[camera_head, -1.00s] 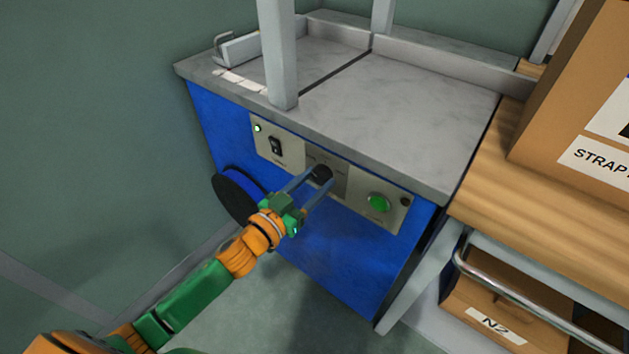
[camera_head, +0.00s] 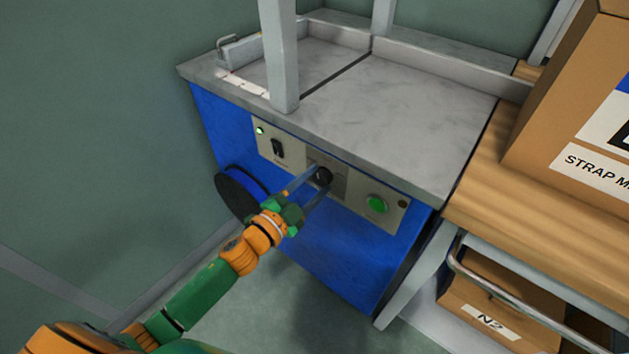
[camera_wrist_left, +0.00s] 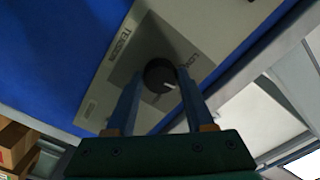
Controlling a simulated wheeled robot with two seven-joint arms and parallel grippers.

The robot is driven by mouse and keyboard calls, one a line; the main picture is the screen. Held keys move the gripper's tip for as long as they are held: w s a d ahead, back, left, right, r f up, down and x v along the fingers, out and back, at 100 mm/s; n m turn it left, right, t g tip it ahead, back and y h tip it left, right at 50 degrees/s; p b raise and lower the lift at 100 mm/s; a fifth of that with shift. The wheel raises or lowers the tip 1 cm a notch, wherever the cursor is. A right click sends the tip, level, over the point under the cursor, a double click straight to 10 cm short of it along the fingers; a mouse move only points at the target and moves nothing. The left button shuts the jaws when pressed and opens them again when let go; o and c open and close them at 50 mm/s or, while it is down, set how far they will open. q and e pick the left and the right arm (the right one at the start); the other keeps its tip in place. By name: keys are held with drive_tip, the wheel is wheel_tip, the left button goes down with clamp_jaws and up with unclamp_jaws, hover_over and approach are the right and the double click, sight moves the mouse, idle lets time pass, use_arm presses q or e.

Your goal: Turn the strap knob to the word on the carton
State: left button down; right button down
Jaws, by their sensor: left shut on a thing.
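The strap knob (camera_head: 324,175) is a black round dial on the grey panel of the blue machine. In the left wrist view the knob (camera_wrist_left: 160,75) has a white pointer line at its lower right; the lettering "TENSION" and "LOW" can be read near it. My left gripper (camera_head: 319,178) has its two blue fingers on either side of the knob and is shut on it; the fingers also show in the wrist view (camera_wrist_left: 158,92). The carton (camera_head: 570,100) stands at the right; its label reads "STRAP M" before the frame edge cuts it. My right gripper does not show.
The panel also holds a black switch (camera_head: 278,148) and a green button (camera_head: 377,204). A grey post (camera_head: 281,60) rises from the machine's top (camera_head: 420,120). A wooden table (camera_head: 480,180) and a box marked N2 (camera_head: 500,305) are at the right.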

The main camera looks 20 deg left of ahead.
use_arm(q)
drive_tip(key=shift+m, duration=1)
drive_tip(key=shift+c, duration=1.4)
unclamp_jaws()
drive_tip(key=v, duration=0.7)
drive_tip(key=shift+r, duration=0.1)
